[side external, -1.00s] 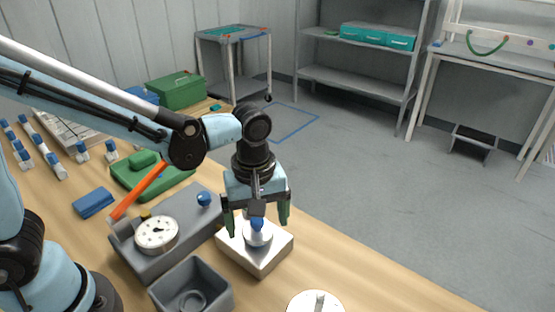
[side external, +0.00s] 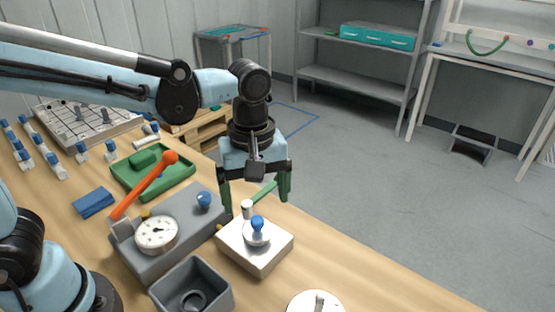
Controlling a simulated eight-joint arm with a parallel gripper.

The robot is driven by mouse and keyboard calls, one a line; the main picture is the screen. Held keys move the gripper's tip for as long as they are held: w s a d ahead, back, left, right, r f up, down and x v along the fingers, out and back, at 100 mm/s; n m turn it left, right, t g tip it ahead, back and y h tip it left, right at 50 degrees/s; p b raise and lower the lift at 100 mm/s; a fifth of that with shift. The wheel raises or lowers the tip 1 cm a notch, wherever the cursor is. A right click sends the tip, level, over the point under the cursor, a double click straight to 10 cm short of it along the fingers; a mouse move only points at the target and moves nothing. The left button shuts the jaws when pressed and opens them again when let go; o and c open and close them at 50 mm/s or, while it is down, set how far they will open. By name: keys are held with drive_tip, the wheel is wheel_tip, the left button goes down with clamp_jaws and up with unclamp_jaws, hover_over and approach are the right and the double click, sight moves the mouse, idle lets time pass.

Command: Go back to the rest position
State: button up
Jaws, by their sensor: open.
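My gripper (side external: 255,197) is open and empty, with its green fingers spread to either side. It hangs above a pale metal block (side external: 262,262) that carries a round vessel with a blue knob (side external: 257,223). A white-capped post (side external: 247,208) stands beside the knob. The fingertips look higher than the knob and apart from it.
A grey unit with a round dial (side external: 157,235) and an orange-red lever (side external: 143,187) stands left of the block. A dark grey bin (side external: 163,302) is in front. A green tray (side external: 181,178), a blue cloth (side external: 93,203) and several blue-capped vials (side external: 52,165) lie further left.

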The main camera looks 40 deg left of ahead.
sight(257, 219)
wheel_tip(257, 219, up, 5)
wheel_tip(257, 219, down, 12)
drive_tip(key=shift+r, duration=0.25)
drive_tip(key=r, duration=0.5)
drive_tip(key=shift+d, duration=0.35)
drive_tip(key=s+d+r+m, duration=0.1)
drive_tip(key=d+m, duration=0.1)
drive_tip(key=d, duration=0.9)
drive_tip(key=s+d+r+m, duration=0.2)
drive_tip(key=d, duration=0.8)
drive_tip(key=shift+s+d+r, duration=0.2)
drive_tip(key=shift+s+d, duration=0.1)
drive_tip(key=shift+d, duration=0.1)
